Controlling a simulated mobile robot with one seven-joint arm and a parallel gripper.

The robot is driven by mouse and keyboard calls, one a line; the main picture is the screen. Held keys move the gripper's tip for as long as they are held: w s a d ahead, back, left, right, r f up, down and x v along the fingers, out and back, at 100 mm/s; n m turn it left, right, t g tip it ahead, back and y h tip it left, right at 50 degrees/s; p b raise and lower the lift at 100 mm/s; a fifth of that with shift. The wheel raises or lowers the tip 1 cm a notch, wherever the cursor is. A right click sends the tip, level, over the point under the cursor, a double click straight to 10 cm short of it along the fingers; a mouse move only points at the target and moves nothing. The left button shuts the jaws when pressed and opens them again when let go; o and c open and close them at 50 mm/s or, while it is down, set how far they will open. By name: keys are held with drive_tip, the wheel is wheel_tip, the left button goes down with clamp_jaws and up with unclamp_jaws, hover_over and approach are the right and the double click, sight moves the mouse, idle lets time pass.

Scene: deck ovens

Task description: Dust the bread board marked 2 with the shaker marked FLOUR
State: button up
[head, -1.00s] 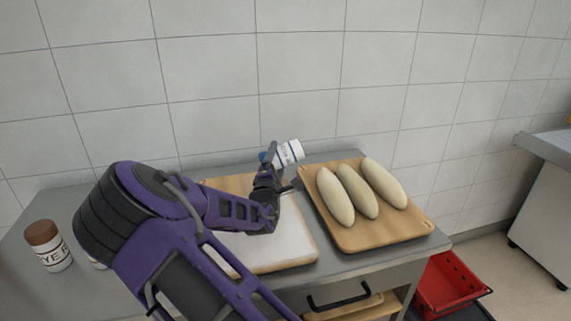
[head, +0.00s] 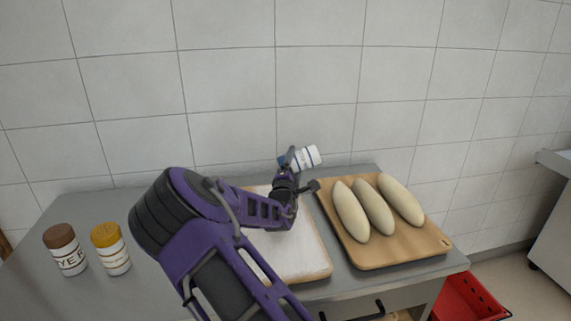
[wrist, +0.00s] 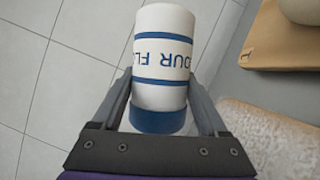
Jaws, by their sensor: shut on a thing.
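My gripper (head: 290,162) is shut on the shaker marked FLOUR (wrist: 162,50), a white jar with blue bands and a blue cap. In the head view the shaker (head: 306,157) is tipped over, above the back of the counter between two bread boards. The left board (head: 306,250) is dusted white over its visible surface, with a wooden edge; my arm hides part of it. The dusted board also shows in the wrist view (wrist: 268,135). The right board (head: 375,258) is bare wood bearing three pale loaves (head: 375,206). I cannot read a number on either board.
A brown-lidded jar (head: 66,251), its label partly reading "YE", and a yellow-lidded jar (head: 111,250) stand on the grey counter (head: 90,205) at left. A tiled wall (head: 230,80) rises behind. A red crate (head: 468,300) is low at right.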

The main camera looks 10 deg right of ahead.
sight(303, 167)
drive_tip(key=d, duration=0.3)
drive_tip(key=shift+s, duration=0.1)
drive_tip(key=a, duration=0.3)
drive_tip(key=shift+a, duration=0.3)
drive_tip(key=a, duration=1.7)
drive_tip(key=d, duration=0.8)
drive_tip(key=a+r+m+g+y+b, duration=0.3)
drive_tip(key=r+m+y, duration=0.4)
drive_tip(key=m, duration=1)
drive_tip(key=shift+a+r+g, duration=0.45)
drive_tip(key=shift+a+g, duration=0.2)
drive_tip(key=shift+g, duration=0.05)
